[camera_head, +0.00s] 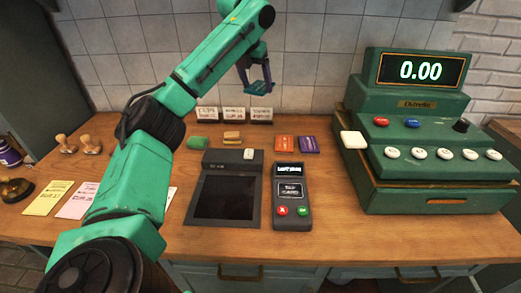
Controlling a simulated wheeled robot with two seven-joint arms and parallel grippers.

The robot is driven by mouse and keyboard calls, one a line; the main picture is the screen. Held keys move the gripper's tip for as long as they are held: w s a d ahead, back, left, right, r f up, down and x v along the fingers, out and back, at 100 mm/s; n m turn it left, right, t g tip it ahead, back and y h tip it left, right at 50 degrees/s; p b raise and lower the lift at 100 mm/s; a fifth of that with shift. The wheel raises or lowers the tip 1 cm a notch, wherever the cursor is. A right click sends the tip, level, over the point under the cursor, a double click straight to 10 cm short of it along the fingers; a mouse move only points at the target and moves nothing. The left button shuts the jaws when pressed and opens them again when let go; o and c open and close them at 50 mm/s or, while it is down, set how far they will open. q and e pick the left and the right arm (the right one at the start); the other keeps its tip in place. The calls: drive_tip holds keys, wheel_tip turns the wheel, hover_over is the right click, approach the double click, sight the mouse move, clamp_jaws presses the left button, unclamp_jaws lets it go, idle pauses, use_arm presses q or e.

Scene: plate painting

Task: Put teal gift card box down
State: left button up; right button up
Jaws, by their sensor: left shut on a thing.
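My left arm reaches in from the lower left, arches over the counter and hangs its gripper (257,74) down near the tiled back wall. The gripper is shut on a small blue-teal box (261,88), which I take to be the teal gift card box. The box hangs in the air, tilted, above the back of the counter and apart from it. The gripper's fingers are small here and partly merge with the box. My right gripper does not show.
Orange (284,143) and purple boxes (308,145) lie on the wooden counter behind a card terminal (291,198). Small signs (233,114) stand at the back. A dark pad (225,197) lies left of the terminal. A green cash register (425,190) fills the right.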

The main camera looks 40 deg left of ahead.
use_arm(q)
drive_tip(key=shift+s+f, duration=0.15)
drive_tip(key=shift+f, duration=0.35)
drive_tip(key=b, duration=0.1)
hover_over(259, 147)
drive_tip(key=s, duration=0.2)
drive_tip(key=f, duration=0.4)
drive_tip(key=shift+w+d+f, duration=0.1)
drive_tip(key=shift+w+f, duration=0.1)
drive_tip(key=shift+w, duration=0.05)
wheel_tip(259, 147, down, 15)
drive_tip(key=shift+f+b, duration=0.1)
drive_tip(key=shift+b, duration=0.2)
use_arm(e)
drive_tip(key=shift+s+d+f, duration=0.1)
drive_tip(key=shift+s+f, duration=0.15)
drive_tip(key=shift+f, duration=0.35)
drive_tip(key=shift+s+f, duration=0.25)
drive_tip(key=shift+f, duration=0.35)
use_arm(q)
drive_tip(key=o, duration=1.2)
drive_tip(key=shift+o, duration=0.2)
drive_tip(key=v, duration=1.2)
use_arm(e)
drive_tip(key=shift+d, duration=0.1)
